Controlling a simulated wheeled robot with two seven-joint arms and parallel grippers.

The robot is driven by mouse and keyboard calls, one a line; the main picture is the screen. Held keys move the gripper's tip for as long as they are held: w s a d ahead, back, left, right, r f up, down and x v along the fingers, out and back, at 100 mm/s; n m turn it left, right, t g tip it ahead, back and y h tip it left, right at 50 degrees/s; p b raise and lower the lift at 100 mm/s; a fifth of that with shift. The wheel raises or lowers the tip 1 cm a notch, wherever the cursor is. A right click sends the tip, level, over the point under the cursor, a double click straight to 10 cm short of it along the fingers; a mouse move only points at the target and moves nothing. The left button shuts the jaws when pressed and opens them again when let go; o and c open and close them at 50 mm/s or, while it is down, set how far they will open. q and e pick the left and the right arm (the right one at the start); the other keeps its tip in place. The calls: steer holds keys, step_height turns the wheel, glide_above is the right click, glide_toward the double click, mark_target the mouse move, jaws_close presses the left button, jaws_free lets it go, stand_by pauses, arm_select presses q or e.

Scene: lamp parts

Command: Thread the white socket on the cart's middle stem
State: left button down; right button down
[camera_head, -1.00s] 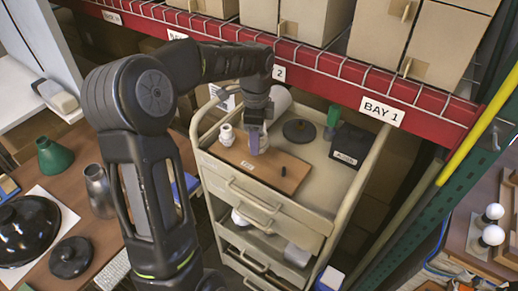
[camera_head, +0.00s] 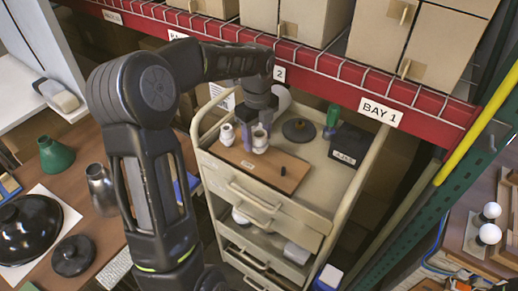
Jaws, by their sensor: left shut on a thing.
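My left gripper (camera_head: 258,131) is over the board (camera_head: 285,184) on the cart's top. It is shut on a white socket (camera_head: 260,143), which shows between and in front of the fingers. The socket is upright, low over the middle of the board. Whether it is around the middle stem or just above it I cannot tell, as the stem is hidden. A second white socket part (camera_head: 227,135) stands upright on the board to the left. A short black stub (camera_head: 281,171) is on the board to the right. My right gripper is not in view.
The cart (camera_head: 335,205) has raised side rails. On its top are a dark round disc (camera_head: 299,130), a green bottle (camera_head: 332,117) and a black box (camera_head: 349,145). A red shelf beam (camera_head: 340,91) runs close behind. A brown table with lamp parts is at left.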

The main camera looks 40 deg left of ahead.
arm_select(q)
steer(key=m, duration=0.5)
steer(key=shift+d+f, duration=0.15)
steer(key=shift+f, duration=0.25)
steer(key=shift+m, duration=0.6)
steer(key=m, duration=0.5)
steer(key=shift+w+d+m, duration=0.1)
steer(key=shift+d+m, duration=0.05)
steer(key=shift+m, duration=0.25)
steer(key=shift+m, duration=0.6)
steer(key=c, duration=1)
jaws_free()
steer(key=o, duration=0.5)
steer(key=shift+w+r, duration=0.15)
